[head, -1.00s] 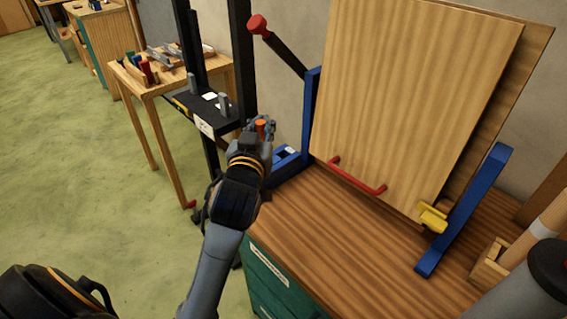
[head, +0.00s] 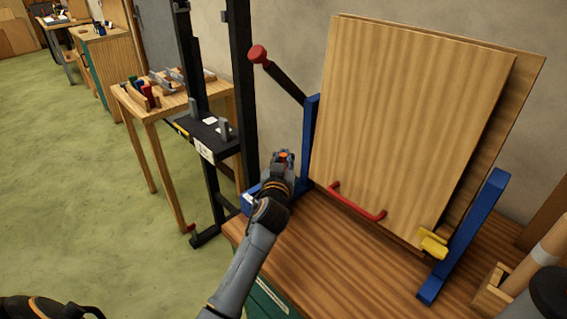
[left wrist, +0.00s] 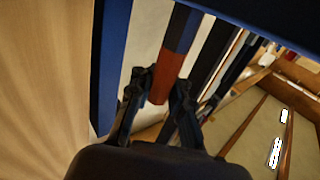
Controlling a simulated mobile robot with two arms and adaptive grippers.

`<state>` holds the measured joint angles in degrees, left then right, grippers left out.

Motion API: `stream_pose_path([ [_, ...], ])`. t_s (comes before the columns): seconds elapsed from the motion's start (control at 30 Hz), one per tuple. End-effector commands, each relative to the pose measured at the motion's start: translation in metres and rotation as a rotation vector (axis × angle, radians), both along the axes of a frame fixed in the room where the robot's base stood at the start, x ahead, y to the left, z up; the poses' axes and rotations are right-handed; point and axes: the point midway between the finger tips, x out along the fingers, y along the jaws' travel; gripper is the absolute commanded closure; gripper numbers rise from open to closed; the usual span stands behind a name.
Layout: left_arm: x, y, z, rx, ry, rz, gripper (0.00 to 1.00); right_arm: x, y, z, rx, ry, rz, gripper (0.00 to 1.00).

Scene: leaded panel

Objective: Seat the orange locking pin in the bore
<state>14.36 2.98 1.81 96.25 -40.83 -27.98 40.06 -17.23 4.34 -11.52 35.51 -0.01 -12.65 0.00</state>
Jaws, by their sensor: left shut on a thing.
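The orange locking pin (head: 283,155) shows as a small orange end in my left gripper (head: 284,160), beside the blue upright at the left of the wooden panel. In the left wrist view the orange-red pin (left wrist: 164,80) sits between the two fingertips of my left gripper (left wrist: 162,92), which is shut on it. A darker blue length continues beyond the orange part there; I cannot tell whether it belongs to the pin. The bore cannot be made out. The blue stand (head: 309,135) holds the wooden panel (head: 405,120). My right gripper is out of view.
A lever with a red knob (head: 258,53) leans from the blue upright. The panel has a red handle (head: 357,203) and a yellow clamp (head: 433,243). A black frame (head: 240,90) stands to the left. The wooden bench top (head: 340,255) is clear in front.

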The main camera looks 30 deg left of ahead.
Motion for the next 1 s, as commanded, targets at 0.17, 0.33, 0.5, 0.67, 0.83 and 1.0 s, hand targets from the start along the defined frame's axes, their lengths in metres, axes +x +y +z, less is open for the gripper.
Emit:
stream_pose_path([
  [0.17, -0.001, 0.000, -0.018, 0.001, 0.001, 0.000, 1.00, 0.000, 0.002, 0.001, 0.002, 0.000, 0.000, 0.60],
  [0.33, -0.001, 0.000, -0.018, 0.000, 0.000, -0.001, 1.00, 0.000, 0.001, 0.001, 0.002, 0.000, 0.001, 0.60],
  [0.5, -0.001, 0.000, -0.022, 0.000, 0.000, 0.000, 1.00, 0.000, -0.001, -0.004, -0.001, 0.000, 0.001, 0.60],
  [0.67, -0.001, 0.000, -0.022, 0.000, 0.002, 0.000, 0.58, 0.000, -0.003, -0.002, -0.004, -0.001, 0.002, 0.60],
  [0.83, -0.001, 0.000, -0.022, 0.000, 0.002, 0.000, 0.58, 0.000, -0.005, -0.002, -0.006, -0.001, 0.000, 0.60],
  [1.0, -0.001, 0.000, -0.020, 0.000, 0.002, 0.000, 0.58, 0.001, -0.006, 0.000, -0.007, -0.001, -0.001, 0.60],
])
